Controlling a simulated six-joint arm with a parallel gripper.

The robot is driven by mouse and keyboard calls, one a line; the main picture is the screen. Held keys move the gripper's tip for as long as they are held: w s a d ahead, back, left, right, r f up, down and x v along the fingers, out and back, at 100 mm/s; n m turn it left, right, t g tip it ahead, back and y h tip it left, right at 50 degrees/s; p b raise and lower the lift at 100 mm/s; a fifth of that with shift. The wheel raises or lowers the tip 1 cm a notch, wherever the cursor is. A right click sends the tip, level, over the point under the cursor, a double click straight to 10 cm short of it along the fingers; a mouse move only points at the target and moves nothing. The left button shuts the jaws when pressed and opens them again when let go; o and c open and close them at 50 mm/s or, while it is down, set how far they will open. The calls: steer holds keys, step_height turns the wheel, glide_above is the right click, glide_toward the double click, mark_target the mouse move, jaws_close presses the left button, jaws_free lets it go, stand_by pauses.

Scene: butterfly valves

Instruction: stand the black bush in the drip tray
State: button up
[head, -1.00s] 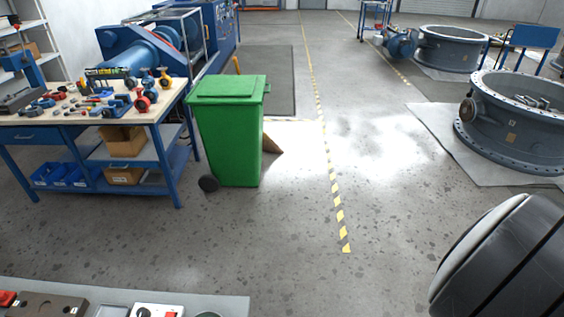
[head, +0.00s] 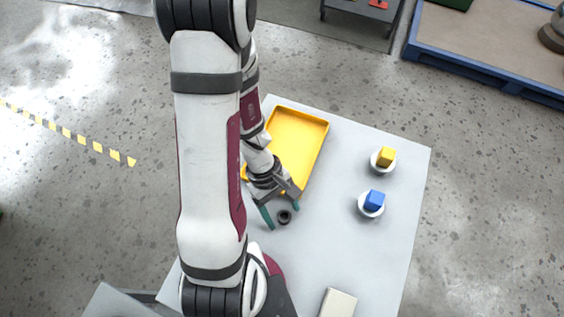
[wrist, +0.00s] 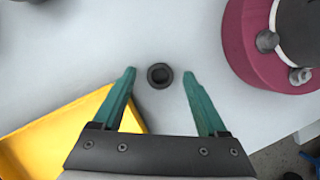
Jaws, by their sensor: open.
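The black bush (head: 285,216) is a small dark ring on the light table, and it also shows in the wrist view (wrist: 160,76) with its hole facing the camera. My gripper (head: 284,218) is open with green fingers, pointing down at the bush. In the wrist view (wrist: 160,74) the bush lies between the two fingertips, with a gap on each side. The yellow drip tray (head: 298,140) lies on the table behind my gripper. My arm hides part of its left side. The tray's corner shows in the wrist view (wrist: 70,125) at lower left.
A yellow block (head: 386,156) and a blue block (head: 375,200) sit on round white holders at the table's right side. A pale block (head: 339,302) lies at the front edge. The table (head: 345,245) is clear between the bush and the blue block.

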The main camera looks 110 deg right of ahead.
steer(key=shift+f, duration=0.2)
jaws_close()
stand_by(0.3)
